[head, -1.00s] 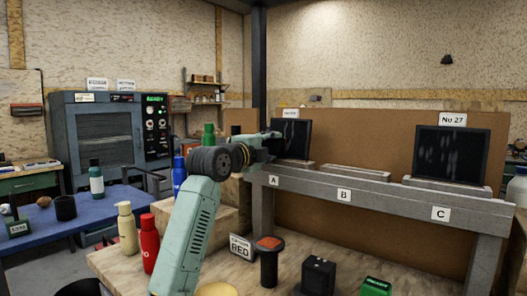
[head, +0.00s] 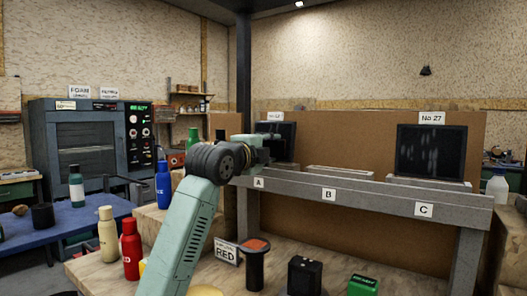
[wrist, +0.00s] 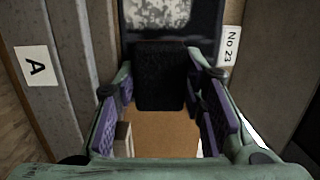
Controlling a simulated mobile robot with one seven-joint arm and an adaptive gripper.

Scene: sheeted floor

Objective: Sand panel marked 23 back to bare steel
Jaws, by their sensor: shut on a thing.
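Panel 23 (head: 281,136) is a dark upright sheet standing at place A of the rack, partly behind my arm in the head view. In the wrist view the panel (wrist: 169,14) shows a patchy, speckled pale grey face inside a dark border, with its "No 23" label (wrist: 231,45) beside it. My gripper (wrist: 158,97) is shut on a black block (wrist: 160,77), held between its purple pads. The block covers the panel's near part in that view. I cannot tell whether it touches the panel. In the head view my gripper (head: 258,152) is at the panel.
The grey rack (head: 375,196) has places A, B and C. Dark panel 27 (head: 431,152) stands at C. On the bench stand a red bottle (head: 131,250), a cream bottle (head: 107,237), an orange-topped black tool (head: 255,265), a black box (head: 304,275) and a green box (head: 361,285).

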